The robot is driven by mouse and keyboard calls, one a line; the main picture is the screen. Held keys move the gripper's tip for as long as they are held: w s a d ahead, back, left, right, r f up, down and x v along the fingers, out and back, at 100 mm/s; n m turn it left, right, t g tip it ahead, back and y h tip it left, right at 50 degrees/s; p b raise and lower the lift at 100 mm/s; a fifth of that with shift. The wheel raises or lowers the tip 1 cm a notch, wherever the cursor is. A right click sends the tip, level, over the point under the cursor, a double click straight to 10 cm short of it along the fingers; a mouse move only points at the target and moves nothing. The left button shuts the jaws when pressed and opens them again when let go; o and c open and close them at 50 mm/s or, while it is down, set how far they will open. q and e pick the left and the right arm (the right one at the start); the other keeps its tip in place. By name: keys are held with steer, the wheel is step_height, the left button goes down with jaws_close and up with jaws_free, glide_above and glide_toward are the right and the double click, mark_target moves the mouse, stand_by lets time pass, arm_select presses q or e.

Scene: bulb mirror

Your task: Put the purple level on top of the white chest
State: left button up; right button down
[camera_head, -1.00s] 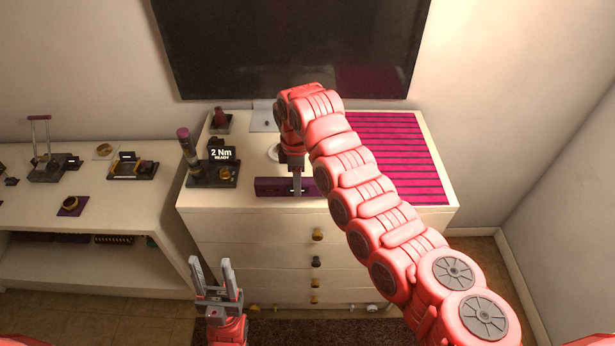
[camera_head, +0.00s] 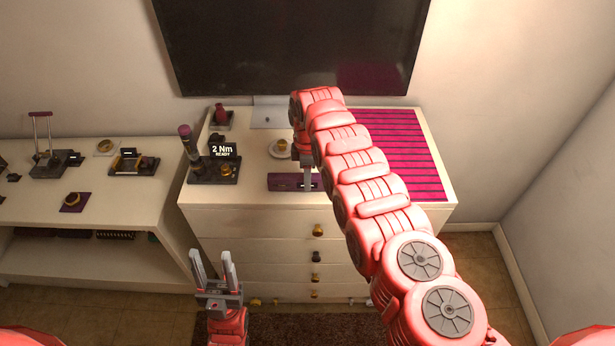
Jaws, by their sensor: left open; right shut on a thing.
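The purple level (camera_head: 284,182) is a short bar near the front edge of the white chest (camera_head: 262,224), by the chest's top. My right gripper (camera_head: 307,184) is shut on the level near its right part. My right arm hides what lies to the right of the grip. I cannot tell whether the level touches the chest top or is just above it. My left gripper (camera_head: 215,264) is open and empty, low in front of the chest, apart from it.
On the chest stand a torque tester (camera_head: 222,152) reading 2 Nm, a small plate (camera_head: 281,148) and a magenta striped mat (camera_head: 408,140). A dark screen (camera_head: 290,45) hangs behind. A side shelf (camera_head: 125,200) with several devices stands left.

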steer(key=shift+f, duration=0.15)
steer(key=c, duration=0.5)
jaws_free()
